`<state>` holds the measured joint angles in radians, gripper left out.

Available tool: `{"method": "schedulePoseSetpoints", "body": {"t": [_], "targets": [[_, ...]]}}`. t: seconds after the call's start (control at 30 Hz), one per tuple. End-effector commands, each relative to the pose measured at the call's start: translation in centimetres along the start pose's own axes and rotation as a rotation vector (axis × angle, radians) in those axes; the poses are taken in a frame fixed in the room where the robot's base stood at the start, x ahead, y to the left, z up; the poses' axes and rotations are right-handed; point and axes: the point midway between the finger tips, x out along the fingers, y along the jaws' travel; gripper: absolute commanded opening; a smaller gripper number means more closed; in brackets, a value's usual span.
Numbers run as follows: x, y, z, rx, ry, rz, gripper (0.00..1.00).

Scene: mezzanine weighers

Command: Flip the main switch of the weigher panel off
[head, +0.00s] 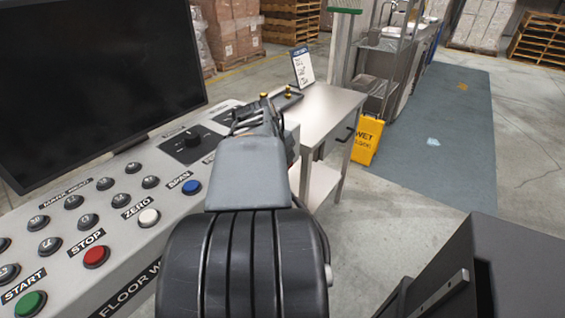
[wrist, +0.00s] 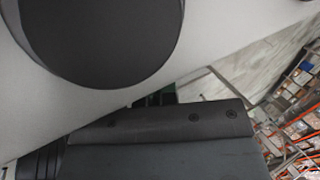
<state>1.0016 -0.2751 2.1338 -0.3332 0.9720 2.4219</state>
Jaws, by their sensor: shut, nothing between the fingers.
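The weigher panel (head: 130,215) is a pale sloped console at the left in the head view. A black rotary knob on a dark square plate (head: 186,148) sits near its far end; its label is too small to read. My gripper (head: 264,112) is shut and empty, reaching over the panel's far right part, to the right of the knob. My forearm and wrist hide the surface behind them. In the wrist view a large dark round part (wrist: 105,35) stands out from the pale panel face, above my gripper (wrist: 152,98), with a gap between.
A large black screen (head: 95,75) stands behind the panel's buttons, including red STOP (head: 96,256) and green START (head: 31,303). A steel table (head: 325,108) with a small sign (head: 302,67) stands beyond. Floor to the right is open.

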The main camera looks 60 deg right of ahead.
Motion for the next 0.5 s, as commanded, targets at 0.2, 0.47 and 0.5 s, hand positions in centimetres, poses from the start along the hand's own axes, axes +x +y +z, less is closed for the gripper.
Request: {"method": "schedulePoseSetpoints", "body": {"t": [0.2,0.47,0.5], "targets": [[0.6,0.51,-0.38,0.011,0.005,0.0,0.0],[0.64,0.92,-0.36,0.01,0.006,0.001,0.0],[0.65,0.96,-0.35,0.01,0.006,0.002,0.0]]}}
